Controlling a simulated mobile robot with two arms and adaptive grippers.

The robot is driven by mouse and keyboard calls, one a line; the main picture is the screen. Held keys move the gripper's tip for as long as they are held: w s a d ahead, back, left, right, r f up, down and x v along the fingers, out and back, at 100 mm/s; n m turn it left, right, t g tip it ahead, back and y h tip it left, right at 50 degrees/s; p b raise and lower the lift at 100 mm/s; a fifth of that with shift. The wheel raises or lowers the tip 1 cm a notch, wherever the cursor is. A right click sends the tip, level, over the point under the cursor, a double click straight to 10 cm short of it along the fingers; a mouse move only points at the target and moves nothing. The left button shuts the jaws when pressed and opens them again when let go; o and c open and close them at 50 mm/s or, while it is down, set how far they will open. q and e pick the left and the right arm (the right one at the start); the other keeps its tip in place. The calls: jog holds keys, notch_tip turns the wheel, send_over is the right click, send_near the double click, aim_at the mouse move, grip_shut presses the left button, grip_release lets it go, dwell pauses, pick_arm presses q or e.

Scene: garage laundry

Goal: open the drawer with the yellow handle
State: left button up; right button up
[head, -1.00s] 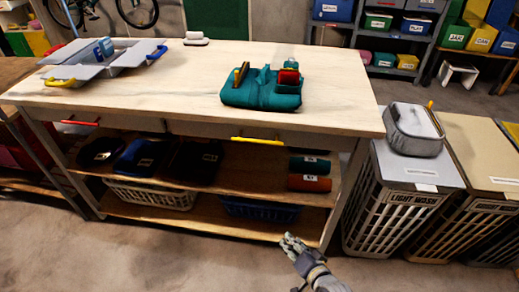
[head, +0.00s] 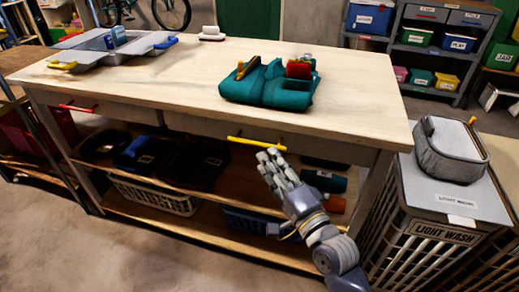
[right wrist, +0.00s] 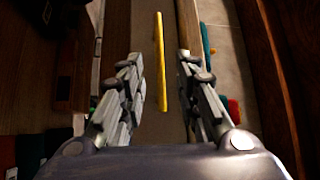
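The yellow handle (head: 257,143) is a thin bar on the front of the right drawer (head: 222,131) under the wooden tabletop. The drawer looks shut. My right gripper (head: 270,158) is just below and in front of the handle in the head view. In the right wrist view its fingers (right wrist: 160,80) are spread, with the yellow handle (right wrist: 161,60) showing in the gap between them, a little beyond the tips. Nothing is held. My left gripper is not in view.
A red handle (head: 77,107) marks the left drawer. The workbench (head: 375,100) carries a teal tool bag (head: 268,86) and a grey toolbox (head: 110,48). Its lower shelf (head: 225,187) sits close beneath my right arm. A light-wash hamper (head: 430,240) stands on the right.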

jog(key=f+x, duration=0.1)
jog(key=x, duration=0.5)
jog(key=shift+r+b, duration=0.3)
jog(key=shift+r, duration=0.15)
jog(key=shift+c, duration=0.2)
grip_shut()
